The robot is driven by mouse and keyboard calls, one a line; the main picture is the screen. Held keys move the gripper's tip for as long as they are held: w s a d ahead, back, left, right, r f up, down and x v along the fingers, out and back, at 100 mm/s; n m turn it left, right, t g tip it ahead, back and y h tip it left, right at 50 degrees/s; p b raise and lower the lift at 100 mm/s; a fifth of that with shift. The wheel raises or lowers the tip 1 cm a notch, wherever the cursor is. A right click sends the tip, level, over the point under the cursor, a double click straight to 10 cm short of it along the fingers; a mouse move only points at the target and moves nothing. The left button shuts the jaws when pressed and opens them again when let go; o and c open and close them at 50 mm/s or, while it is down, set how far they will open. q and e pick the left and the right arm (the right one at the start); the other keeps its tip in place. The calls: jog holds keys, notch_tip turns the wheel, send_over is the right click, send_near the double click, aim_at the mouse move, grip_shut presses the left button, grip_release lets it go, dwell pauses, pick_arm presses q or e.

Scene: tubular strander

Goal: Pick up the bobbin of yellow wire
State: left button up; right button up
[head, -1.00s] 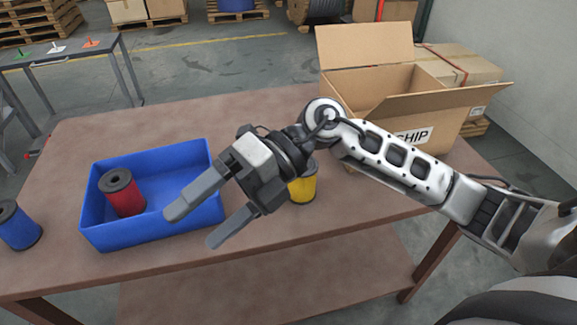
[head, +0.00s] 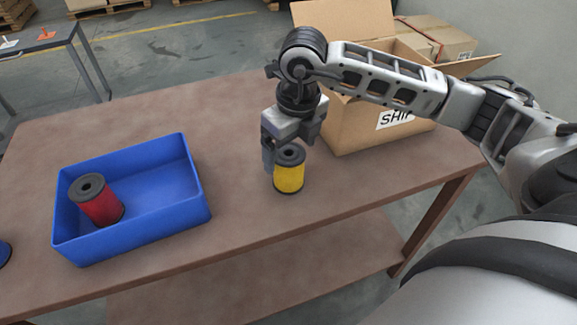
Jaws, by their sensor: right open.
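The bobbin of yellow wire (head: 289,178) stands upright on the brown table, to the right of the blue bin. It has a dark top flange with a centre hole. My right gripper (head: 278,160) points down just behind and above the bobbin. It is open; one finger shows at the left of the bobbin, and the other is hard to make out. Whether a finger touches the bobbin cannot be told. My left gripper is not in view.
A blue bin (head: 197,178) holds a red bobbin (head: 96,200). A blue bobbin (head: 3,252) is cut off at the left edge. An open cardboard box (head: 355,130) marked SHIP stands close behind to the right. The table (head: 240,235) is clear in front of the yellow bobbin.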

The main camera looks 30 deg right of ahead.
aim_at(288, 179)
jog(key=shift+w+a+f+p, duration=0.1)
jog(key=shift+w+f+p, duration=0.1)
jog(key=shift+f, duration=1.35)
jog(key=shift+w+f+p, duration=0.2)
jog(key=shift+f, duration=1.3)
jog(key=shift+r, duration=0.1)
jog(key=c, duration=1.3)
